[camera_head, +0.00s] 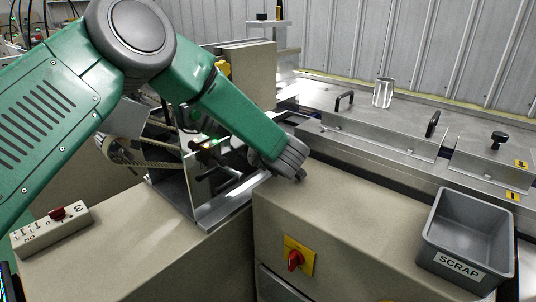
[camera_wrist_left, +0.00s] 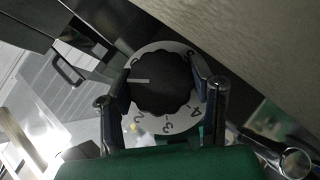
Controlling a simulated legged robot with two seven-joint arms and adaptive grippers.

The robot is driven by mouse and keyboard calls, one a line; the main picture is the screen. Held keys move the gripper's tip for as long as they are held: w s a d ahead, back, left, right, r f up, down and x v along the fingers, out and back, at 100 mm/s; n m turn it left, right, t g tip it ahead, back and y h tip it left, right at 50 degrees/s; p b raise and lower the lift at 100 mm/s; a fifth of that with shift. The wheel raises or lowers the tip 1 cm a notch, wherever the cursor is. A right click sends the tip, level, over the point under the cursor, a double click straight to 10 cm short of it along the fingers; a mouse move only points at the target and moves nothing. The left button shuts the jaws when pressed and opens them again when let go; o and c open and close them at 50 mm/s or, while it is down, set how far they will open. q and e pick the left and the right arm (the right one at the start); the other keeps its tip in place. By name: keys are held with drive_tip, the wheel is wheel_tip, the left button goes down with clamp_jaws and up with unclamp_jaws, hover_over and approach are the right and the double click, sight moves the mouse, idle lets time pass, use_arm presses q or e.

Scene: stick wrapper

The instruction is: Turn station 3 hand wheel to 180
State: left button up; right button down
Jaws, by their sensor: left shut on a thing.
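In the left wrist view a black fluted knob, the hand wheel (camera_wrist_left: 160,84), sits on a round white dial (camera_wrist_left: 167,127). A white pointer line on the knob points to the picture's left. My left gripper (camera_wrist_left: 160,92) has a finger on each side of the knob and is shut on it. In the head view my left gripper (camera_head: 291,164) is at the near edge of the machine, and the knob is hidden there. No station number is readable at the knob. My right gripper is not in view.
A grey scrap bin (camera_head: 427,252) stands at the right on the cabinet. A red and yellow switch (camera_head: 297,258) is on the cabinet front. A pale box with a red part (camera_head: 48,230) lies at the lower left. Metal guides with black handles (camera_head: 345,99) lie behind the gripper.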

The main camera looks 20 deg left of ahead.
use_arm(q)
drive_tip(key=o, duration=1.2)
drive_tip(key=shift+a, duration=0.15)
drive_tip(key=v, duration=1.2)
drive_tip(key=shift+w, duration=0.1)
